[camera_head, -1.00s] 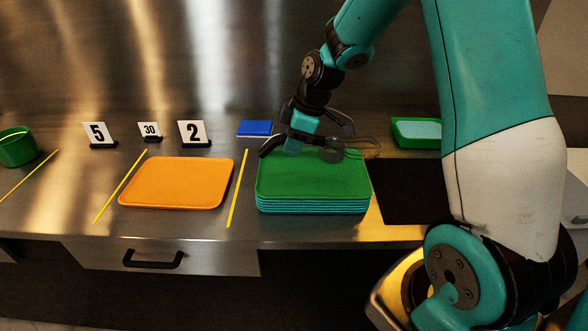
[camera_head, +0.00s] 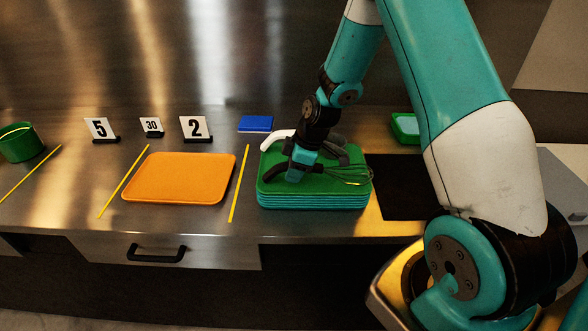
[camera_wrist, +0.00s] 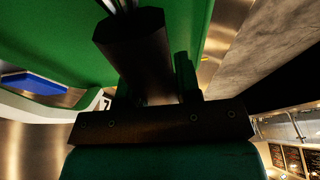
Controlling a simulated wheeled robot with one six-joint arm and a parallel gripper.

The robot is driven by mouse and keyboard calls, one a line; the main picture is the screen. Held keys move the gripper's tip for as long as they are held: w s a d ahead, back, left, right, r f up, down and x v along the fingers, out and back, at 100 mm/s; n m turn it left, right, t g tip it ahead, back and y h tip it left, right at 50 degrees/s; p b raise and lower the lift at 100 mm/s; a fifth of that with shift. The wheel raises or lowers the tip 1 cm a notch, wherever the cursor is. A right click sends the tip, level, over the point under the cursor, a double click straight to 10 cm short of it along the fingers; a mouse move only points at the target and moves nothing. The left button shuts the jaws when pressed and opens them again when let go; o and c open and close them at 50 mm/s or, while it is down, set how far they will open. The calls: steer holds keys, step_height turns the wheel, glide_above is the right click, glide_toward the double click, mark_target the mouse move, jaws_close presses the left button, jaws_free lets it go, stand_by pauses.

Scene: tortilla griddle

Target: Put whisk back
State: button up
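The whisk (camera_head: 352,175) has thin wire loops that point right over the green top of a tray stack (camera_head: 315,196). Its handle is dark and mostly hidden by my gripper in the head view. My gripper (camera_head: 299,172) is low over the left half of the stack and is shut on the whisk. In the wrist view, the dark whisk handle (camera_wrist: 135,50) lies across the middle, with wires at the top edge and green tray surface behind it. I cannot tell whether the whisk touches the tray.
An orange tray (camera_head: 180,178) lies to the left between yellow strips. Number signs (camera_head: 195,128), a blue block (camera_head: 255,124) and a green pot (camera_head: 20,142) stand along the back. A green container (camera_head: 404,128) is partly behind my arm. A black griddle area (camera_head: 395,190) lies right of the stack.

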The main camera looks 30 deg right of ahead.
steer(key=o, duration=0.4)
steer(key=shift+c, duration=0.2)
steer(key=b+v, duration=0.1)
steer(key=v, duration=0.3)
steer(key=b+v, duration=0.1)
steer(key=v, duration=0.3)
steer(key=b+v, duration=0.1)
steer(key=v, duration=0.3)
steer(key=shift+a+r, duration=0.2)
steer(key=shift+a, duration=0.1)
steer(key=s+a+r+m, duration=0.1)
steer(key=s+a+r, duration=0.25)
steer(key=a, duration=0.25)
steer(key=s+a+r, duration=0.2)
steer(key=s+a, duration=0.2)
steer(key=a, duration=0.2)
steer(key=s+a+r+m+g, duration=0.1)
steer(key=s+a, duration=0.3)
steer(key=s, duration=0.3)
steer(key=s+a+r+m+g+y, duration=0.1)
steer(key=s+a, duration=0.3)
steer(key=s, duration=0.4)
steer(key=shift+s+a+r+m, duration=0.3)
steer(key=shift+r+m, duration=0.2)
steer(key=shift+m, duration=0.1)
